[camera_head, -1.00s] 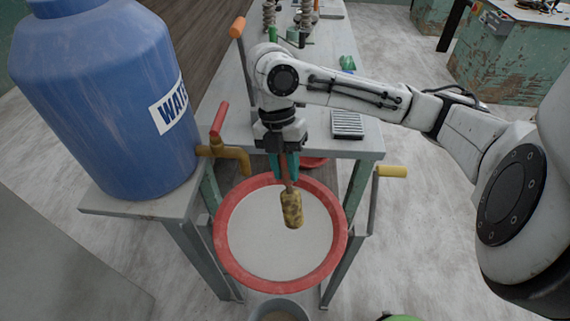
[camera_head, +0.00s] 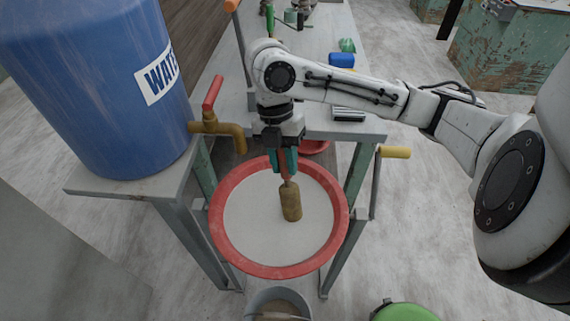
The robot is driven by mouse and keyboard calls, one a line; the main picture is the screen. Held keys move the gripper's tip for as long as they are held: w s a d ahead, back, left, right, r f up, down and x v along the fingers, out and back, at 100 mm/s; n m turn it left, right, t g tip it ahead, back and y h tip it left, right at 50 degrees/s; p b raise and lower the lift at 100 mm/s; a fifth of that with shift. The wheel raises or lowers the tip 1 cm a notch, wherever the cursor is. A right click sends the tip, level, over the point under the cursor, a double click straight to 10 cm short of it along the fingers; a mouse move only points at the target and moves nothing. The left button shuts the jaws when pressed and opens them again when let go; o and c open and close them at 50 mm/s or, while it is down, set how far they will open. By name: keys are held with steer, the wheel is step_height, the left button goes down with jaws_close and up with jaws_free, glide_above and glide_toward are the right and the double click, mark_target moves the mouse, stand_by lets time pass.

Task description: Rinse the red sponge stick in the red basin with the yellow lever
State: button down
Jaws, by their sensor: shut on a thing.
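The red basin (camera_head: 219,232) sits low in a metal frame, its inside pale. My gripper (camera_head: 287,171) is over the far part of the basin, pointing down, shut on the handle of the sponge stick. The handle shows reddish just below the fingers. The brownish-yellow sponge head (camera_head: 291,204) hangs upright inside the basin outline; I cannot tell whether it touches the pale surface. A lever with a yellow grip (camera_head: 395,152) is at the basin's right side.
A blue water barrel (camera_head: 95,80) stands on a shelf at left. Its brass tap (camera_head: 222,128) with a red handle (camera_head: 213,92) reaches toward the basin. A grey bucket (camera_head: 277,304) is below in front, and a green round thing (camera_head: 405,312) is at bottom right. The workbench (camera_head: 230,85) lies behind.

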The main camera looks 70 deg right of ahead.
steer(key=shift+w+d, duration=0.15)
steer(key=shift+d, duration=0.25)
steer(key=shift+a, duration=0.15)
stand_by(0.4)
steer(key=shift+a, duration=0.25)
stand_by(0.5)
steer(key=shift+d, duration=0.35)
steer(key=shift+r, duration=0.1)
